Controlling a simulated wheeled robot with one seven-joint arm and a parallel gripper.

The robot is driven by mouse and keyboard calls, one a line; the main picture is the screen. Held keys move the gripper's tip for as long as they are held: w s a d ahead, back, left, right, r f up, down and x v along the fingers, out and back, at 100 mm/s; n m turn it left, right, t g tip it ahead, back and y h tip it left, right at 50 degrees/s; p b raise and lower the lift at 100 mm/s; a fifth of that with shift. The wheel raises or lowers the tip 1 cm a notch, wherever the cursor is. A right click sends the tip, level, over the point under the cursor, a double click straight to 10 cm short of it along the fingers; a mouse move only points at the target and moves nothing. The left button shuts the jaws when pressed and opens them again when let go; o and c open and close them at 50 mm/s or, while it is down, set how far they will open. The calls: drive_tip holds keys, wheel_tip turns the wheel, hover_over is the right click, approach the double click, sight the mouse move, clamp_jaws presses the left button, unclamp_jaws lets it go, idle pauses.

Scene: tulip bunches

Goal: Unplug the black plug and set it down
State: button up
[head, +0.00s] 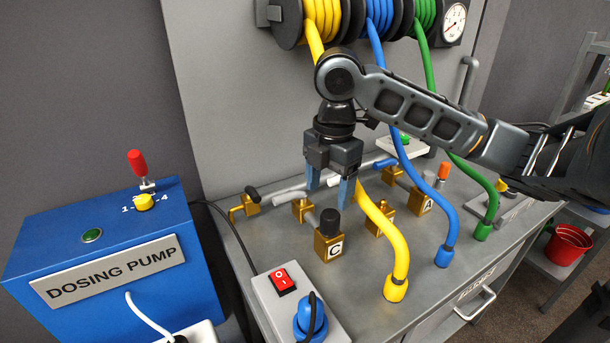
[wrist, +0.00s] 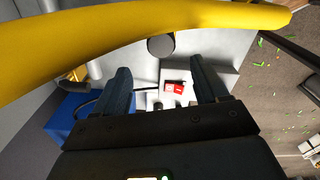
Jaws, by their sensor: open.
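I cannot make out a plainly black plug. A blue plug (head: 312,320) with a black cable sits in the grey socket box (head: 268,297) with the red switch (head: 282,282), cut by the bottom edge of the head view. A small black thing (head: 180,339) shows at the bottom left edge; I cannot tell what it is. My gripper (head: 328,188) is open and empty, pointing down above the valves on the bench. In the wrist view my gripper (wrist: 160,70) has its fingers apart, with the red switch (wrist: 174,88) seen between them.
A yellow hose (head: 385,228) runs close beside my gripper. Blue (head: 440,205) and green hoses (head: 480,175) stand to the right. A valve marked C with a black knob (head: 330,222) is below my gripper. The blue dosing pump (head: 120,255) stands left.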

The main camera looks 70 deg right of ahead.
sight(329, 215)
drive_tip(key=shift+s+d, duration=0.2)
drive_tip(key=shift+d, duration=0.05)
drive_tip(key=shift+f+p, duration=0.3)
drive_tip(key=shift+f, duration=3.6)
drive_tip(key=shift+c, duration=0.2)
drive_tip(key=c, duration=1.2)
